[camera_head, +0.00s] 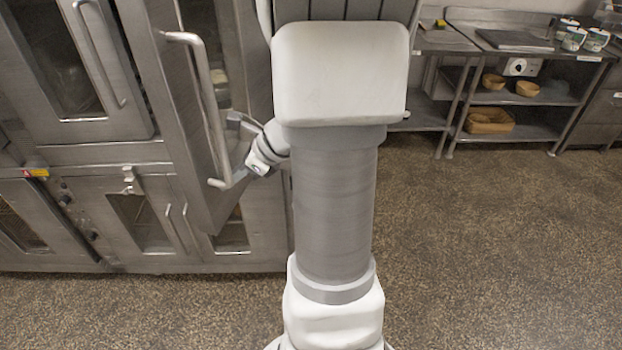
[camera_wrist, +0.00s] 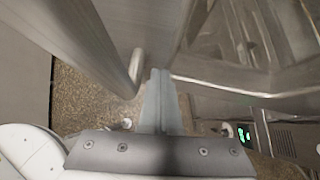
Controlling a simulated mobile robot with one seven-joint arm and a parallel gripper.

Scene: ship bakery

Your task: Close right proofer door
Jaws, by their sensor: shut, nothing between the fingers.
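The right proofer door (camera_head: 165,90) is a steel-framed panel standing open at an angle in the head view, with a long bar handle (camera_head: 208,105) on it. The lower end of the handle (camera_wrist: 135,70) shows in the wrist view, just left of my gripper. My gripper (camera_wrist: 161,74) is shut and empty, its fingertips close to the door. I cannot tell whether they touch it. In the head view my arm and column hide part of the proofer, and the fingertips are hard to make out near the handle's lower end.
Another proofer door (camera_head: 85,70) with its own handle stands to the left, with lower cabinet doors (camera_head: 145,220) beneath. Steel shelves (camera_head: 520,100) holding bowls and a basket stand at the back right. The speckled floor (camera_head: 490,240) on the right is clear.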

